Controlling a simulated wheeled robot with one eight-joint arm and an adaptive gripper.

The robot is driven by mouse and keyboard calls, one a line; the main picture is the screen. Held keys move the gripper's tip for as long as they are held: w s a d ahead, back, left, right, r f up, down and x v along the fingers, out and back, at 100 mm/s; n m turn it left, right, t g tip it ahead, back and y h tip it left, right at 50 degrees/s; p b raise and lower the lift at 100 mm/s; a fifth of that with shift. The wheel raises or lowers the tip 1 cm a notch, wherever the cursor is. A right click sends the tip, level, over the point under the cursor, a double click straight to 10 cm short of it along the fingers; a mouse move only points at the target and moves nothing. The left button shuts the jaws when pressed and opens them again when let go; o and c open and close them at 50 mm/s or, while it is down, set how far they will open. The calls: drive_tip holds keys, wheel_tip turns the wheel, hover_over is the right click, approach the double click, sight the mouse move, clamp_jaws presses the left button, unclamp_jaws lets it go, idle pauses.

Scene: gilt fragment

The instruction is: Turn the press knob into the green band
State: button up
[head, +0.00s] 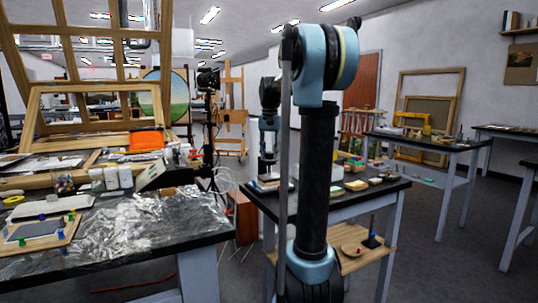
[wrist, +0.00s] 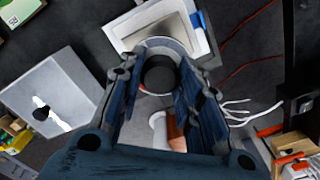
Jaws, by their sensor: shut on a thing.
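My gripper (head: 268,158) points down over the dark-topped table in the middle of the head view. In the wrist view my gripper (wrist: 160,66) has its two blue-grey fingers on either side of a round black knob (wrist: 159,76) and is shut on it. The fingers hide the knob's sides. A pale, square-framed piece (wrist: 165,32) with a blue edge lies just beyond the fingertips. Its link to the knob is partly hidden. I cannot make out a green band or the knob's pointer in either view.
A grey panel (wrist: 52,100) with a white patch and a black spot lies left in the wrist view. White cables (wrist: 240,112) and thin red cables run at the right. A foil-covered bench (head: 120,235) stands left in the head view. A lower wooden shelf (head: 352,258) holds small items.

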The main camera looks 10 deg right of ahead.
drive_tip(key=o, duration=1.1)
wheel_tip(320, 180, up, 12)
drive_tip(key=shift+w+f, duration=0.1)
idle(0.4)
